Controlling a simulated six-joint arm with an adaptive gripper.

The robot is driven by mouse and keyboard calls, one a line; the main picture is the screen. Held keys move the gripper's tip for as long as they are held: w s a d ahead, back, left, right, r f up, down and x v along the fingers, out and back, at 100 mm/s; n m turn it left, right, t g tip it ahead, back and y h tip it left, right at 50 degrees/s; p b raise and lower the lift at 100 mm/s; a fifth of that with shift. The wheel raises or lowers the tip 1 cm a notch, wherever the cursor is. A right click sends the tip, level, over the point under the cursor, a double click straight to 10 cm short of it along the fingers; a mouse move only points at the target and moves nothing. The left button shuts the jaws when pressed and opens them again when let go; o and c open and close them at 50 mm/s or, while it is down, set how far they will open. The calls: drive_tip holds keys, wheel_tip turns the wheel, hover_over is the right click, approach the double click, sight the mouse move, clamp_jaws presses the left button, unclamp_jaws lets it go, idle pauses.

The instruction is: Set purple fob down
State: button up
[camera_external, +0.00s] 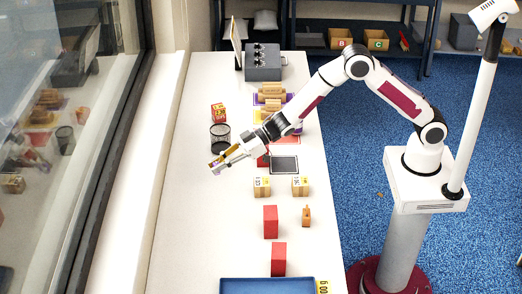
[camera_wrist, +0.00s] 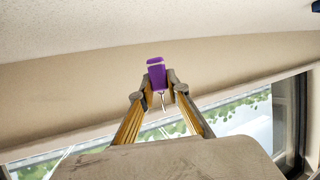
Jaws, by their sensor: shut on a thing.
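The purple fob (camera_wrist: 157,76) is a small purple block with a pale band and a metal end. In the wrist view my gripper (camera_wrist: 158,88) is shut on it, with one fingertip on each side. In the external view my gripper (camera_external: 216,166) is at the left part of the white table, in front of the black mesh cup. The fob is very small there and partly hidden by the fingers. I cannot tell how high above the table it is held.
A black mesh cup (camera_external: 220,138) and a red-yellow box (camera_external: 218,113) stand behind my gripper. A dark-framed pad (camera_external: 285,164), small cartons (camera_external: 262,187), red blocks (camera_external: 271,222) and a blue tray (camera_external: 266,286) lie to the right and front. The table's left front is clear.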

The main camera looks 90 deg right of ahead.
drive_tip(key=shift+f, duration=2)
drive_tip(key=shift+f, duration=1.9)
drive_tip(key=shift+f, duration=0.1)
drive_tip(key=o, duration=0.7)
drive_tip(key=shift+o, duration=0.2)
drive_tip(key=shift+r, duration=0.2)
drive_tip(key=shift+s+d+r, duration=0.1)
drive_tip(key=shift+s, duration=0.15)
drive_tip(key=shift+v, duration=5.65)
